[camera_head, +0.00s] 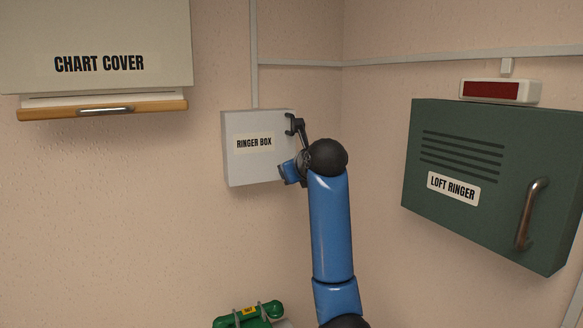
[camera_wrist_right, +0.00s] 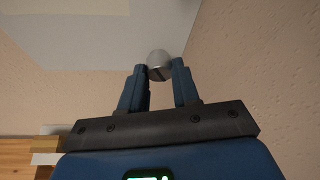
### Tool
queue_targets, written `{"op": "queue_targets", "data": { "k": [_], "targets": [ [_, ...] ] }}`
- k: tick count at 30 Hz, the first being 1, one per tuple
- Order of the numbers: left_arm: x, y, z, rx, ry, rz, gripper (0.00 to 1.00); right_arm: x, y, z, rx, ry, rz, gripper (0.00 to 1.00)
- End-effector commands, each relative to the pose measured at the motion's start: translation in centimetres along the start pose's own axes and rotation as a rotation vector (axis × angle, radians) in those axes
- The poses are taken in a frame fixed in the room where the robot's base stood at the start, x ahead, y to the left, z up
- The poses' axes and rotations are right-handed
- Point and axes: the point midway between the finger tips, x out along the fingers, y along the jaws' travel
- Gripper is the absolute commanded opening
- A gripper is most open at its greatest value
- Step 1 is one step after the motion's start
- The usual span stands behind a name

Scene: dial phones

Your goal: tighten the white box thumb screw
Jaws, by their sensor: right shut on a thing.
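The white box (camera_head: 240,168), labelled RINGER BOX, hangs on the wall in the middle of the head view. Its pale face also fills the top of the right wrist view (camera_wrist_right: 110,42). The thumb screw (camera_wrist_right: 158,60) is a small rounded metal knob near the box's edge, between my right fingertips. My right gripper (camera_wrist_right: 158,76) is shut on it, with one blue finger on each side. In the head view, my right gripper (camera_head: 287,172) is at the box's right side, and my arm hides the screw there. My left gripper is not in view.
A green cabinet (camera_head: 470,150) with a metal handle, labelled LOFT RINGER, hangs on the right wall under a red indicator (camera_head: 492,90). The chart cover (camera_head: 100,40) with a wooden bar is at the upper left. A green phone (camera_head: 248,315) is at the bottom.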

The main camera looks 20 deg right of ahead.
Motion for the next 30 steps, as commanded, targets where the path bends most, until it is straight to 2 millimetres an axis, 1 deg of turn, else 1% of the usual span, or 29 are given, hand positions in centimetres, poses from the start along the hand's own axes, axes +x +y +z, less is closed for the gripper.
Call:
{"op": "queue_targets", "data": {
  "k": [3, 12, 29, 30],
  "targets": [
    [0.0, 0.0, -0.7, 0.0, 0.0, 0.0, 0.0, 0.0, -0.1, 0.0, 0.074, 0.005, 0.032, 0.0],
    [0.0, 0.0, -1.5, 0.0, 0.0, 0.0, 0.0, 0.1, -0.2, -0.1, 0.185, 0.003, 0.078, 0.0],
    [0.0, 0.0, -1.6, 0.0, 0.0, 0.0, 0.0, 0.1, -0.1, -0.2, 0.209, 0.002, 0.09, 0.0],
    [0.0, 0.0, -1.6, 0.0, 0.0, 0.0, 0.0, 0.1, -0.1, -0.2, 0.209, 0.002, 0.09, 0.37]
  ]
}}
